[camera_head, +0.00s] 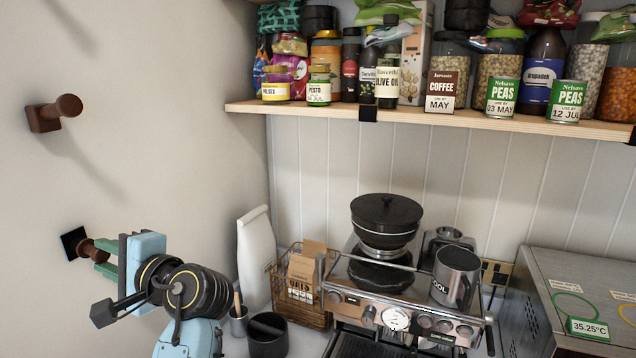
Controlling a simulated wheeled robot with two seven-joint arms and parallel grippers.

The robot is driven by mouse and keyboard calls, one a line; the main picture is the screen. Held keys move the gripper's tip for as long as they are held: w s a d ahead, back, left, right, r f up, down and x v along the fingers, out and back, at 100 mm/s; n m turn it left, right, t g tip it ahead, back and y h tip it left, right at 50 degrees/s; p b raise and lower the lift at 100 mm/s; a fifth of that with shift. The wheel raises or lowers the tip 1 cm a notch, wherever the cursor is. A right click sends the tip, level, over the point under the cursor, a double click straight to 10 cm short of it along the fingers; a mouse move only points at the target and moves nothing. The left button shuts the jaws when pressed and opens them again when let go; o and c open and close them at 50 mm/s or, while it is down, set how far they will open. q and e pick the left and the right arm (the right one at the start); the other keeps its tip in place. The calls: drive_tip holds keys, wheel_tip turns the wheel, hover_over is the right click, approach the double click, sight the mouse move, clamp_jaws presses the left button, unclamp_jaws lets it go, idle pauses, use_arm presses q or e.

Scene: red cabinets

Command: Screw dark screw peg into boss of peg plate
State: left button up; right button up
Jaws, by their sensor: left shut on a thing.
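The peg plate (70,241) is a small black square on the left wall, low in the head view. A dark brown screw peg (88,249) sticks out in front of it, in line with its middle. My left gripper (103,257), with green fingers and a light blue body, is shut on the peg from the room side. The peg's inner end meets the plate in the picture, but I cannot tell how deep it sits in the boss. The fingers hide part of the peg. My right gripper is out of view.
Another brown wall peg (58,112) is mounted higher on the same wall. A white bag (256,258), a wire basket (312,312), a dark cup (267,338) and an espresso machine (400,318) stand to the right. A loaded shelf (420,118) hangs above.

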use_arm(q)
drive_tip(key=shift+m+p, duration=0.6)
drive_tip(key=shift+p, duration=0.2)
drive_tip(key=m, duration=0.3)
drive_tip(key=o, duration=0.7)
drive_tip(key=shift+c, duration=0.2)
drive_tip(key=shift+v, duration=1.5)
drive_tip(key=o, duration=0.6)
drive_tip(key=shift+s+d, duration=0.1)
